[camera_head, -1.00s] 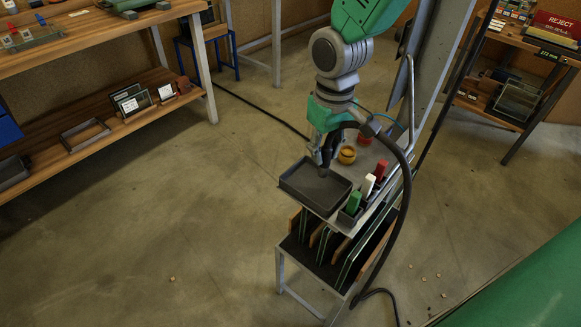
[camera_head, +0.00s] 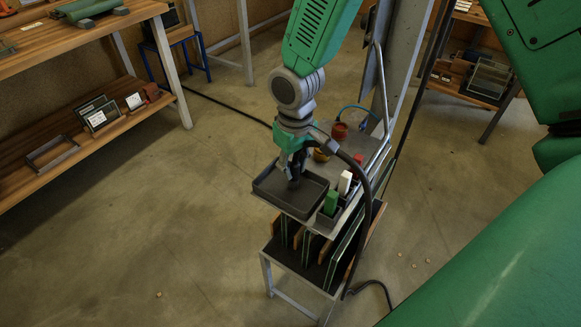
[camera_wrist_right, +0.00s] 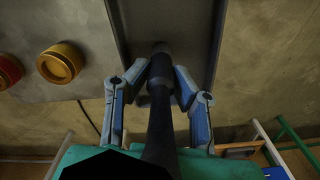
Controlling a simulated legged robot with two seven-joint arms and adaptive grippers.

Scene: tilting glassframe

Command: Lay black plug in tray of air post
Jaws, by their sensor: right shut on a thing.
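My right gripper (camera_head: 294,176) points down over the dark grey tray (camera_head: 262,193) on the post's small shelf. It is shut on the black plug (camera_wrist_right: 160,68), whose two finger pads hold it from both sides in the right wrist view (camera_wrist_right: 160,82). The plug's tip is within the tray's outline, but I cannot tell whether it touches the tray floor. A black hose (camera_head: 372,185) runs from the plug and loops down beside the stand. The grey air post (camera_head: 409,50) stands behind. My left gripper is not in view.
Beside the tray stand a green block (camera_head: 331,203), a white block (camera_head: 345,183) and a red block (camera_head: 358,165) in holders. A yellow knob (camera_head: 321,155) and a red knob (camera_head: 339,131) are behind. Panels stand in a rack (camera_head: 290,262) below.

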